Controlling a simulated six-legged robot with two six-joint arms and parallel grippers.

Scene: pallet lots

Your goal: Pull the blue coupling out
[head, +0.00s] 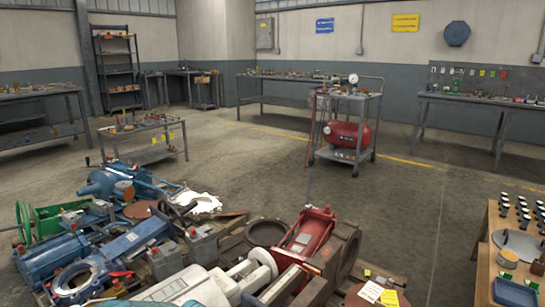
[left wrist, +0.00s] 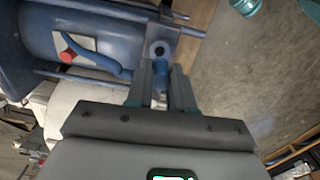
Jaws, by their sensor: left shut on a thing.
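In the left wrist view my left gripper (left wrist: 160,82) is shut on a small blue part, the blue coupling (left wrist: 160,72), of which only a little shows between the two fingers. The fingers point at the blue end block of a large blue machine (left wrist: 85,35), which has a round hole (left wrist: 159,50) just beyond the fingertips. I cannot tell how far the coupling sits in the block. I cannot make out either gripper in the head view, and my right gripper is in no view.
In the head view several blue machines (head: 50,257), a red machine (head: 307,232) and a green handwheel (head: 24,222) crowd the foreground. A cart with a red tank (head: 347,136) stands behind. A wooden table (head: 483,275) is at right. The middle floor is clear.

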